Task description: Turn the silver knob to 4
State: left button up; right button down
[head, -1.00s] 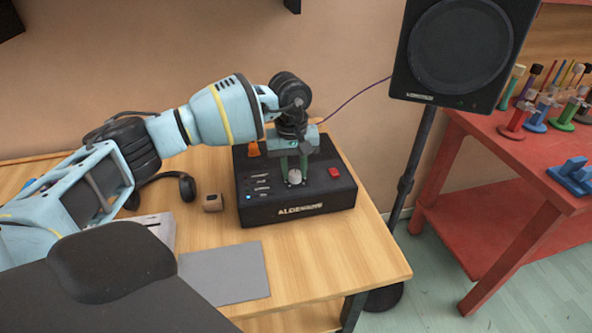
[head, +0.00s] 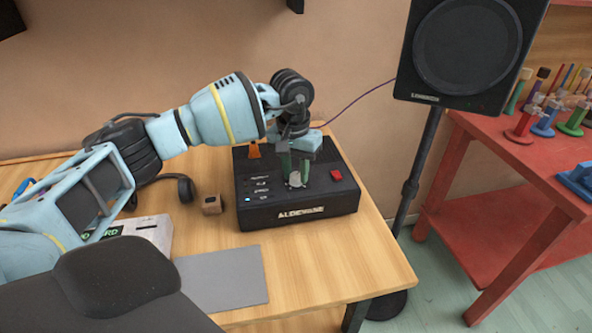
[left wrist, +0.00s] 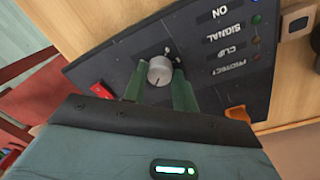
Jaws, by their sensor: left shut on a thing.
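The silver knob (head: 296,180) is on top of a black amplifier box (head: 262,213) on the wooden table. In the left wrist view, the silver knob (left wrist: 160,70) shows between the two green fingers, with a dark mark on its side; I cannot read which number it points to. My left gripper (head: 295,176) comes down from above and is shut on the knob. It also shows in the left wrist view (left wrist: 158,84). My right gripper is not in view.
A red switch (head: 336,175) and an orange part (head: 254,150) are on the box near the knob. A small wooden block (head: 211,204), headphones (head: 186,188) and a grey mat (head: 225,280) lie nearby. A speaker (head: 465,50) on a stand is at right.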

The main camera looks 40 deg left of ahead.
aim_at(295, 174)
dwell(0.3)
pick_arm(q)
jog(key=o, duration=1)
jog(key=shift+c, duration=0.2)
notch_tip(295, 174, up, 7)
jog(key=shift+a, duration=0.15)
jog(key=shift+r, duration=0.45)
